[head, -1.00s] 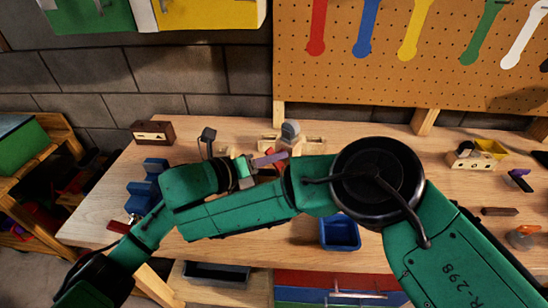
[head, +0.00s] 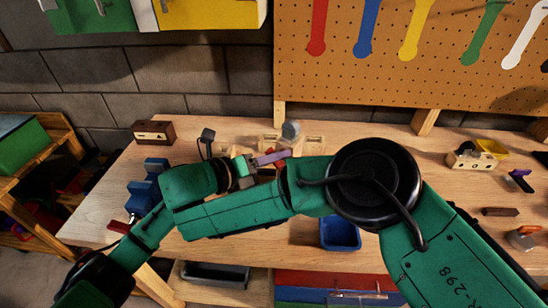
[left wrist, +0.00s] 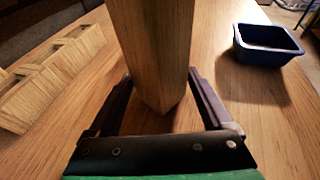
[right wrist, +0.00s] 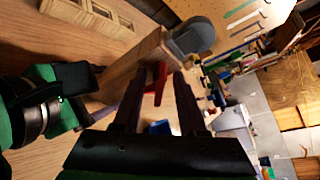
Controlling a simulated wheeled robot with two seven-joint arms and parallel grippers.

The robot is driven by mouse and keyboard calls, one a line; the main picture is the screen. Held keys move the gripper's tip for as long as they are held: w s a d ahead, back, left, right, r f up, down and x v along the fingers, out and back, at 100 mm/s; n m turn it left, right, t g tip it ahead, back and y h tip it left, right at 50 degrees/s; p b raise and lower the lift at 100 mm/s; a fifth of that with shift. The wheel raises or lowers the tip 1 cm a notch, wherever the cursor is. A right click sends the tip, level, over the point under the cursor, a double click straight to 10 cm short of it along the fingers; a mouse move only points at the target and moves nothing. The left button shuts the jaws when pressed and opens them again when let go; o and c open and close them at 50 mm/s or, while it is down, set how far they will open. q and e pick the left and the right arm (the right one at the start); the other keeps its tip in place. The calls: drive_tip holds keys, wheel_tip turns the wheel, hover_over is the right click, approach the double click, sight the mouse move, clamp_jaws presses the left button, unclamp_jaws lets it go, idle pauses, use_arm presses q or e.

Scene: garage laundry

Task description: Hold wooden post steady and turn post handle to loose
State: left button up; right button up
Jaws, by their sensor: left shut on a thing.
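The wooden post (left wrist: 152,35) stands between the fingers of my left gripper (left wrist: 161,88), which is shut on it. The post (right wrist: 135,68) also shows in the right wrist view, with a rounded grey top piece (right wrist: 190,38). That grey piece shows in the head view (head: 291,130); the post below it is largely hidden. A red part (right wrist: 159,80) shows beside the post, possibly its handle. My right gripper (head: 272,157) is beside the post. In the right wrist view its fingers (right wrist: 160,74) are apart, close to the red part, with no grip on it visible.
A blue bin (head: 340,234) stands near the front bench edge. A pale wooden rack (left wrist: 45,75) lies beyond the post. Small tools lie at the right. My right forearm covers the bench middle.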

wheel_tip(320, 180, up, 10)
drive_tip(key=c, duration=0.4)
drive_tip(key=shift+w+d+r, duration=0.1)
drive_tip(key=shift+w+r, duration=0.1)
drive_tip(key=shift+r, duration=0.15)
clamp_jaws()
drive_tip(key=w+d+r+m+y, duration=0.3)
drive_tip(key=d+r+m+y, duration=0.15)
drive_tip(key=d+r, duration=0.4)
drive_tip(key=w+d+r+m+y, duration=0.4)
drive_tip(key=d+r+y, duration=0.25)
drive_tip(key=r, duration=0.25)
drive_tip(key=s+a+f+n+g+y, duration=0.1)
drive_tip(key=a+f+n+g+y, duration=0.2)
drive_tip(key=f, duration=0.6)
drive_tip(key=s+a+f+n+g+y, duration=0.1)
drive_tip(key=a+f+y, duration=0.2)
drive_tip(key=f+y, duration=0.4)
drive_tip(key=s+d+f+m+t+y, duration=0.1)
drive_tip(key=s+d+f+y, duration=0.2)
drive_tip(key=s, duration=0.4)
drive_tip(key=s+d+f+m+t+y, duration=0.1)
drive_tip(key=s+d+f, duration=0.2)
drive_tip(key=s+f, duration=0.35)
drive_tip(key=x, duration=1.3)
drive_tip(key=shift+s+a+r, duration=0.25)
drive_tip(key=shift+a, duration=0.05)
